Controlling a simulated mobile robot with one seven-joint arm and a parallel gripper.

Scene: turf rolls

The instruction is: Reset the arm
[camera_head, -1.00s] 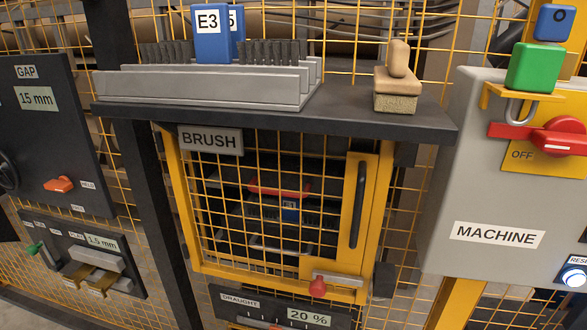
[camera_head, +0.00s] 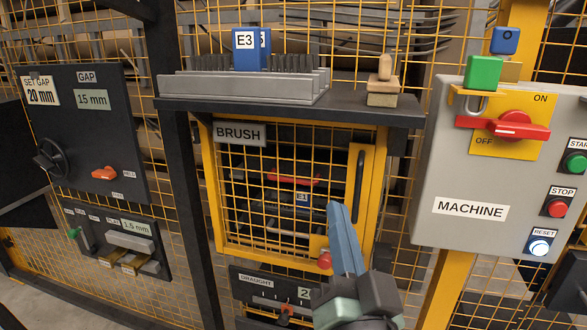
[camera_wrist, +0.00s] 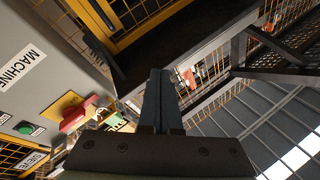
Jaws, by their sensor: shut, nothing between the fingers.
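My gripper (camera_head: 338,208) rises from the bottom of the head view, right of centre, with its blue-grey fingers pointing up. The fingers are closed together with nothing between them. They show in front of the lower right part of the yellow-framed BRUSH door (camera_head: 212,200), beside its red knob (camera_head: 325,260); whether they touch the door cannot be told. In the wrist view the closed fingers (camera_wrist: 160,75) stand in the middle, and their tips look clear of anything held.
A dark shelf (camera_head: 400,113) above the door carries a grey brush holder (camera_head: 240,90), a blue E3 block (camera_head: 251,55) and a wooden brush (camera_head: 384,84). The grey MACHINE box (camera_head: 430,180) stands right, with a red switch (camera_head: 510,124) and green padlock (camera_head: 484,75). Dark GAP panel (camera_head: 90,140) stands left.

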